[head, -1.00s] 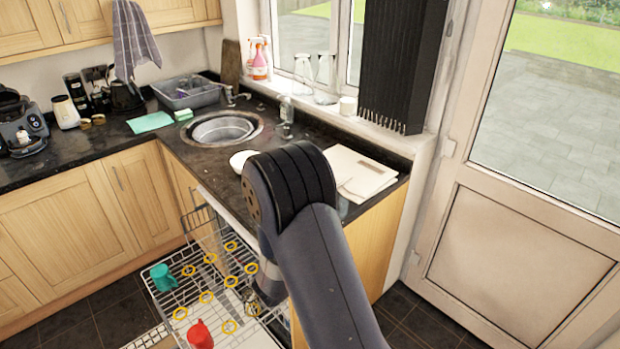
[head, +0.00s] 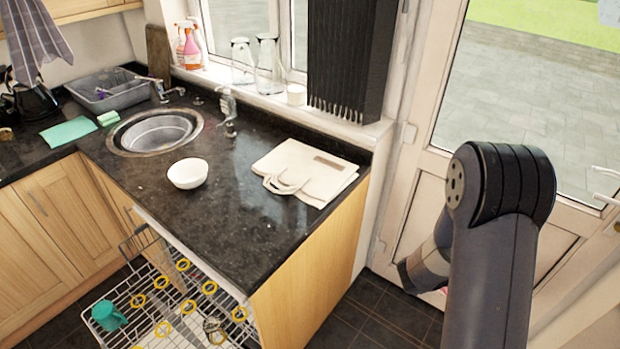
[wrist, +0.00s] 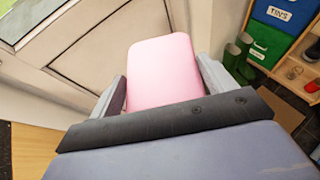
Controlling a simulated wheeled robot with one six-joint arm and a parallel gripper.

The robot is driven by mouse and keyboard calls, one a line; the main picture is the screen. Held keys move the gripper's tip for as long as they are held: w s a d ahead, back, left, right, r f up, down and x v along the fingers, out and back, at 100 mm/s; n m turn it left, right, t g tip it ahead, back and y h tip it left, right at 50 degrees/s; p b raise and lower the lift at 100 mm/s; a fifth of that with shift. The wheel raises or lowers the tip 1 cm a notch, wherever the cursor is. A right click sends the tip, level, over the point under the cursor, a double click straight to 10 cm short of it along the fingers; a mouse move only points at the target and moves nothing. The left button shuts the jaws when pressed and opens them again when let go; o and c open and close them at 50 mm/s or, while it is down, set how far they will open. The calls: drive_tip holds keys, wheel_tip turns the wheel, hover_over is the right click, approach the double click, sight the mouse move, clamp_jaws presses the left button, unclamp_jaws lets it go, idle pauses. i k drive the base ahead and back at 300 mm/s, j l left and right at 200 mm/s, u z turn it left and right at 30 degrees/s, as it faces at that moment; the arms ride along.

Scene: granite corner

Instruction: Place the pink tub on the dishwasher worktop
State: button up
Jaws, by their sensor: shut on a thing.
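The pink tub (wrist: 162,72) is held between the two fingers of my gripper (wrist: 163,95) in the wrist view, with the white door behind it. In the head view my arm reaches up at the right, and its far end is mostly hidden behind my own arm link. The dishwasher worktop (head: 240,235) is the black granite surface above the open dishwasher, left of my arm. A white bowl (head: 188,173) and a folded cream bag (head: 305,172) sit on it. The front part of the worktop is bare.
The dishwasher's pulled-out rack (head: 170,310) holds a teal mug (head: 108,316). The sink (head: 155,131) lies behind the bowl. A black panel (head: 350,60) hangs by the window. The wrist view shows shelves with blue (wrist: 282,12) and green (wrist: 268,44) bins at the right.

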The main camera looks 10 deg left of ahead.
sight(243, 216)
drive_tip(key=i+l+z, duration=0.15)
drive_tip(key=i+z, duration=0.7)
drive_tip(key=i+u, duration=0.2)
drive_tip(key=u, duration=0.15)
drive_tip(key=i+l+u, duration=0.15)
drive_tip(key=u, duration=0.6)
drive_tip(key=i+l+u, duration=0.1)
drive_tip(key=u, duration=0.4)
drive_tip(key=l+u, duration=0.15)
drive_tip(key=u, duration=0.8)
